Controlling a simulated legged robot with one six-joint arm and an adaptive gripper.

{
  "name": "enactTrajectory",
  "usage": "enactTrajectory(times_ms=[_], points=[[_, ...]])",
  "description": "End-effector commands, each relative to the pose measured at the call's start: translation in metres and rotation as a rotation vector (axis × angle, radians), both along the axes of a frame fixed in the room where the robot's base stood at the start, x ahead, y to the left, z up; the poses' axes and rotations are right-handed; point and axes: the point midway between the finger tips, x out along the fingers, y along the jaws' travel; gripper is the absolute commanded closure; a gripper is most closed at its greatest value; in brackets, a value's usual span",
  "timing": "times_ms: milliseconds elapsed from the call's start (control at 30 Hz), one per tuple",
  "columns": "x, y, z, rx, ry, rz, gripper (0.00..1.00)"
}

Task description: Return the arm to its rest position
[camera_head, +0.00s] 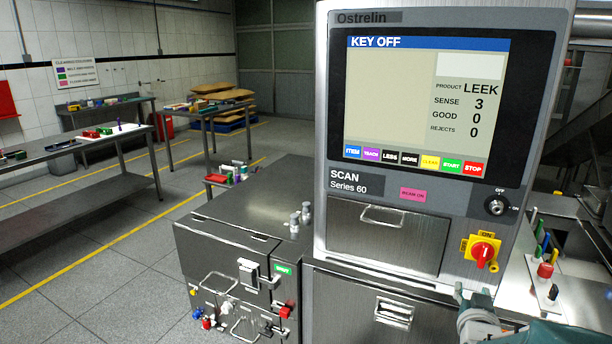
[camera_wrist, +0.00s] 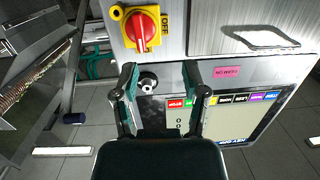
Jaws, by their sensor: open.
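My gripper (camera_wrist: 160,72) is open and empty in the wrist view, its two dark-teal fingers spread apart. Between and beyond them is the panel's key switch (camera_wrist: 148,83). In the head view only part of my gripper (camera_head: 470,298) shows at the lower right, below the red knob (camera_head: 482,252) on its yellow plate. The knob also shows in the wrist view (camera_wrist: 140,32), beside an OFF label. The inspection machine (camera_head: 328,150) fills the middle and right; its screen (camera_head: 395,110) reads KEY OFF. The rest of my arm is mostly hidden.
A metal box unit (camera_head: 215,255) with handles and connectors stands left of the machine. A steel counter (camera_head: 525,290) with coloured items is at the right. Steel tables (camera_head: 80,205) stand farther left. The floor (camera_head: 130,270) between them is clear.

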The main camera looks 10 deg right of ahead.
Motion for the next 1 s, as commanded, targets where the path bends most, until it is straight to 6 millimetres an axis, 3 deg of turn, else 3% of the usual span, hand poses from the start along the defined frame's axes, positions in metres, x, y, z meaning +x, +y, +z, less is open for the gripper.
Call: enactTrajectory(times_ms=[167,367,567,700,900,1000], points=[[-0.001,0.052,0.009,0.068,0.156,0.095,0.43],[-0.023,0.109,0.012,0.136,0.348,0.195,0.43],[-0.064,0.162,0.014,0.186,0.549,0.296,0.43],[-0.103,0.194,0.015,0.209,0.694,0.365,0.43],[-0.158,0.224,0.016,0.224,0.873,0.443,0.43],[-0.174,0.23,0.016,0.228,0.924,0.461,0.43]])
